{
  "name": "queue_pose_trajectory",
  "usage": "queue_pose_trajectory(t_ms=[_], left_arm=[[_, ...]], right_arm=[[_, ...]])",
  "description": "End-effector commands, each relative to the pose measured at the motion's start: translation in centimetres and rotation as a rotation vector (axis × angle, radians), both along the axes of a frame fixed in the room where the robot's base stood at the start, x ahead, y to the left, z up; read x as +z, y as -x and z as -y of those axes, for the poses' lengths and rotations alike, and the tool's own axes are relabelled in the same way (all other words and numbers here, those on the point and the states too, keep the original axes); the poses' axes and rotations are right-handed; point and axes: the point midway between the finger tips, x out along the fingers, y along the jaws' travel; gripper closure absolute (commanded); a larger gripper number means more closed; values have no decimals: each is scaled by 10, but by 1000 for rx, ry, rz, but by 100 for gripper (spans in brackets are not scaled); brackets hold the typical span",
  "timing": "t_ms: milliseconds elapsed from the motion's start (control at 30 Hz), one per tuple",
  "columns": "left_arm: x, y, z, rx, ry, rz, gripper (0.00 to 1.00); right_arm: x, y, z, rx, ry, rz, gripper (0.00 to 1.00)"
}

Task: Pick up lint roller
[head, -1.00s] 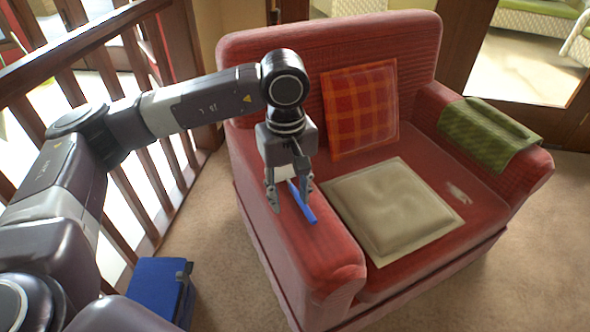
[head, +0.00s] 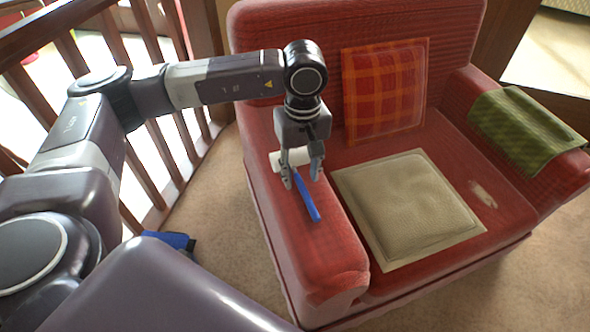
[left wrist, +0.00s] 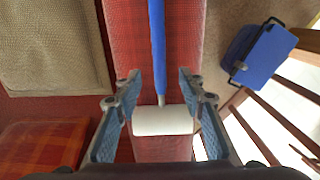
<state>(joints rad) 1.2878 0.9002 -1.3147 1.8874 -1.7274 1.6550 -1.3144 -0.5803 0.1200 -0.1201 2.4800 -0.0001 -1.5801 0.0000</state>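The lint roller has a white roll and a blue handle. It lies along the red armchair's left armrest, and in the head view its handle (head: 306,197) points toward the front of the armrest. My left gripper (head: 302,180) is open above it, pointing down, near where the roll meets the handle. In the left wrist view the white roll (left wrist: 162,120) and blue handle (left wrist: 158,45) show between the two spread fingers (left wrist: 160,80). The fingers do not visibly grip it. My right gripper is in neither view.
The red armchair (head: 300,250) carries a beige seat cushion (head: 410,205), a plaid pillow (head: 385,90) and a green cloth (head: 528,130). A wooden railing (head: 180,140) stands at the left. A blue box (left wrist: 260,55) is on the carpet beside the chair.

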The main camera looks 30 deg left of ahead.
Motion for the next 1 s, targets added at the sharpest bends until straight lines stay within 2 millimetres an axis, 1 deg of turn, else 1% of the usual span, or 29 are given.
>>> queue_pose_trajectory(t_ms=[33, 100, 333, 600, 667, 1000], left_arm=[[-10, 1, 0, 1, 0, -4, 63], [-16, 1, 0, 0, 1, -2, 63], [-17, 0, 0, 1, 0, 0, 64], [-16, 0, 0, 1, 0, 0, 94], [-16, 0, 0, 1, 0, 0, 100], [-14, 0, 0, 1, 1, 1, 100]], right_arm=[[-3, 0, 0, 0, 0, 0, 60], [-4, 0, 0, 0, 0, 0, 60], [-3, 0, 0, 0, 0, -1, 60], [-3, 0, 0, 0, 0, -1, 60], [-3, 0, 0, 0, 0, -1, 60], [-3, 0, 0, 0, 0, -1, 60]])
